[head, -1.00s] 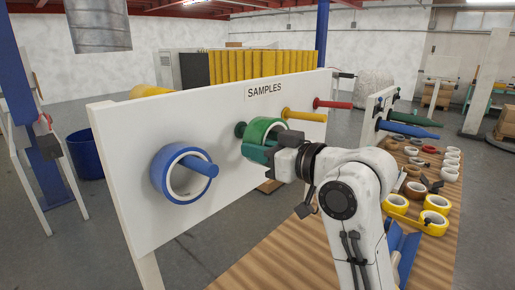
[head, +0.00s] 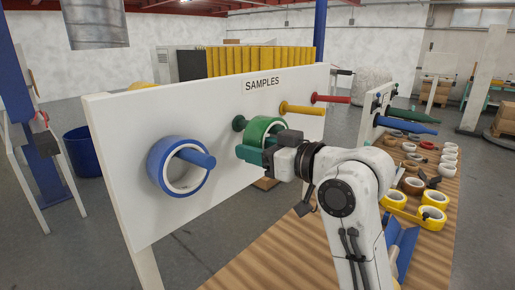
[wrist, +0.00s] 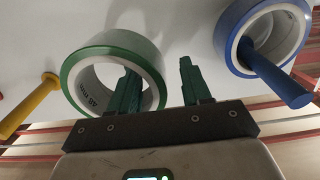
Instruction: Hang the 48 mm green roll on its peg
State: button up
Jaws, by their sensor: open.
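The green roll (head: 262,134) is at the white SAMPLES board, just right of the round green base of a peg (head: 239,123). In the wrist view the roll (wrist: 72,84) shows its white core with printed lettering. My gripper (wrist: 160,85) is open. Its left finger overlaps the roll's hole and its right finger is outside, so the roll's wall lies between them. In the head view my gripper (head: 266,152) is against the roll's near side and partly hides it. The peg's shaft is hidden, so I cannot tell how far it passes through the roll.
A blue roll (head: 158,164) hangs on a blue peg (head: 196,157) to the left. A bare yellow peg (head: 304,110) and a red peg (head: 332,99) are to the right. Several rolls lie on the wooden table (head: 262,262).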

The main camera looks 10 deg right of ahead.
jog(key=b+v, duration=0.2)
jog(key=v, duration=0.9)
jog(key=shift+w, duration=0.15)
jog(key=shift+c, duration=0.2)
